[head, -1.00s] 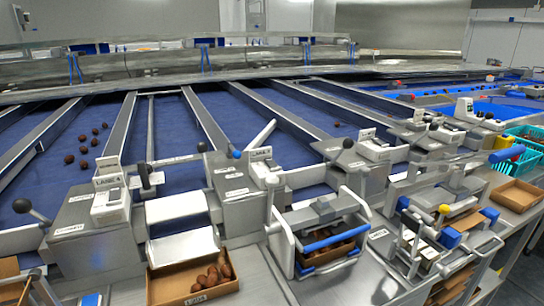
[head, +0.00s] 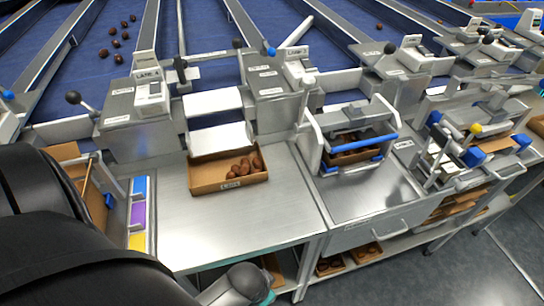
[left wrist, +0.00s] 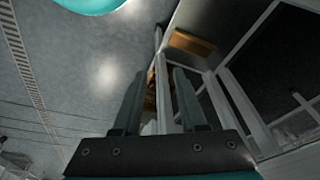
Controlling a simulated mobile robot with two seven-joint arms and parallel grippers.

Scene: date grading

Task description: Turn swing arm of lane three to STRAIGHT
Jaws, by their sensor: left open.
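A white swing bar (head: 298,32) stands slanted across a blue belt lane at the top middle of the head view. Just left of it is a lever with a blue knob (head: 268,48) above a grey housing. The nearby lane label plate (head: 295,70) is too small to read for certain, so I cannot confirm which lane is three. My left gripper (left wrist: 160,72) is open and empty in the left wrist view, with the floor and bench frame beyond its fingers. It is low, well away from the swing bar. My right gripper is not in view.
A steel bench (head: 230,215) carries a cardboard box (head: 205,182) with dates. A clamp frame with a blue bar (head: 362,143) stands to its right. Coloured strips (head: 138,215) lie at the left. A lower shelf (head: 345,268) holds more boxes.

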